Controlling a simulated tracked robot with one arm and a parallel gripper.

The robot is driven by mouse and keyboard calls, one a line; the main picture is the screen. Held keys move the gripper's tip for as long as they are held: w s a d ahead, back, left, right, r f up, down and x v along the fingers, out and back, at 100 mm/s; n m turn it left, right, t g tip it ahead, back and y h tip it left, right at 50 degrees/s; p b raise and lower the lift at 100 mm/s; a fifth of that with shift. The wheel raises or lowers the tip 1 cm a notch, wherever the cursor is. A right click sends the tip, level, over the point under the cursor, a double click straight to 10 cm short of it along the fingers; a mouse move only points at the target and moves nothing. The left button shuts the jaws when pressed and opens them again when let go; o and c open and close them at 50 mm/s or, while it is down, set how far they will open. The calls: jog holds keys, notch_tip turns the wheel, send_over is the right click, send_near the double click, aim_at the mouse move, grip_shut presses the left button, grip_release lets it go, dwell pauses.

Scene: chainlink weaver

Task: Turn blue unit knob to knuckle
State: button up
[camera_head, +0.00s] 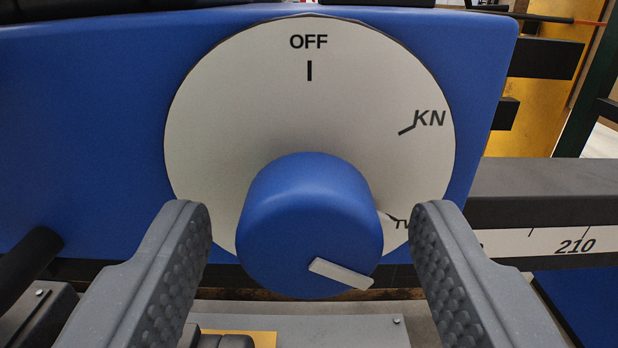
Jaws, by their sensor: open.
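A blue round knob (305,215) stands out from a white dial plate (240,110) on a blue unit (90,130). The plate reads OFF at the top, KN at the upper right, and a third label (399,222), partly hidden, lower right. The knob's white pointer bar (341,273) lies low on its face and slants right and slightly down, away from OFF and KN. My gripper (311,225) is open, with one grey ridged finger on each side of the knob. A visible gap separates each finger from the knob.
A dark rail with a white scale (575,245) marked 210 runs at the right. Dark bars (545,58) stick out beyond the unit's right edge. A grey plate (345,330) lies below the knob. A black rod (30,262) shows at the lower left.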

jog(key=shift+w, duration=0.35)
jog(key=c, duration=1)
jog(key=shift+a, duration=0.25)
jog(key=shift+d, duration=0.2)
jog(key=n, duration=0.4)
jog(key=shift+d, duration=0.1)
jog(key=n, duration=0.4)
jog(key=shift+n+b, duration=0.75)
jog(key=shift+n, duration=1.15)
